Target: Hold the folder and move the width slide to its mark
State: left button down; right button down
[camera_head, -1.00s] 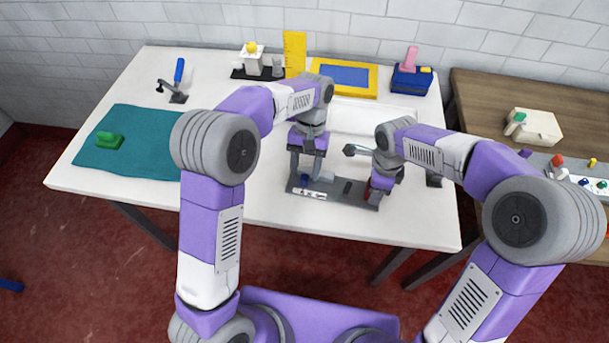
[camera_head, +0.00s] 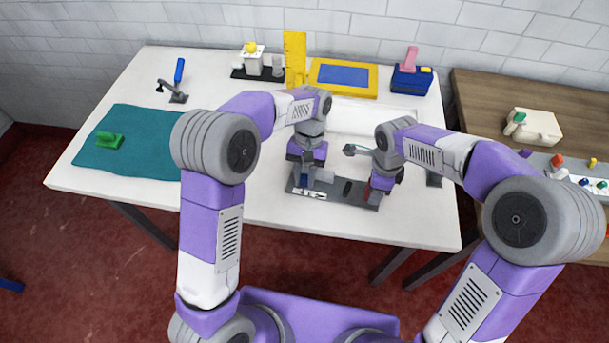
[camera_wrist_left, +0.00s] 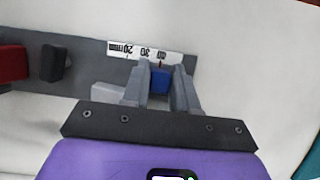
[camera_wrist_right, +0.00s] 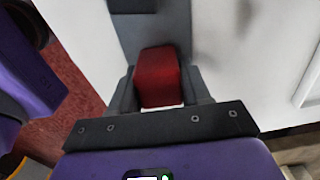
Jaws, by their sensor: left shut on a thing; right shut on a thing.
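The folder is a dark grey plate (camera_head: 345,188) lying on the white table, with a dark block on it and a white scale strip (camera_wrist_left: 140,49) marked in mm. Its width slide has a blue knob (camera_wrist_left: 160,80), near the scale's higher numbers beside a thin red line. My left gripper (camera_head: 303,182) is shut on the blue knob; its fingers (camera_wrist_left: 164,78) stand on both sides of it. My right gripper (camera_wrist_right: 160,85) is shut on the folder's red grip (camera_wrist_right: 159,76) at the plate's right end. In the head view, my right wrist mostly hides that grip.
A teal cloth (camera_head: 140,142) with a green block (camera_head: 110,140) lies at left. A blue-handled clamp (camera_head: 178,82), a yellow upright (camera_head: 294,58), a yellow-framed blue pad (camera_head: 343,76) and a blue box (camera_head: 410,78) stand along the back. A wooden bench (camera_head: 490,95) adjoins at right.

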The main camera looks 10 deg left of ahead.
pick_arm(q)
jog(key=shift+d, duration=1.05)
jog(key=c, duration=1)
grip_release()
jog(key=shift+o, duration=0.2)
jog(key=v, duration=1.2)
jog(key=shift+s, duration=0.1)
pick_arm(e)
jog(key=shift+c, duration=2.2)
grip_release()
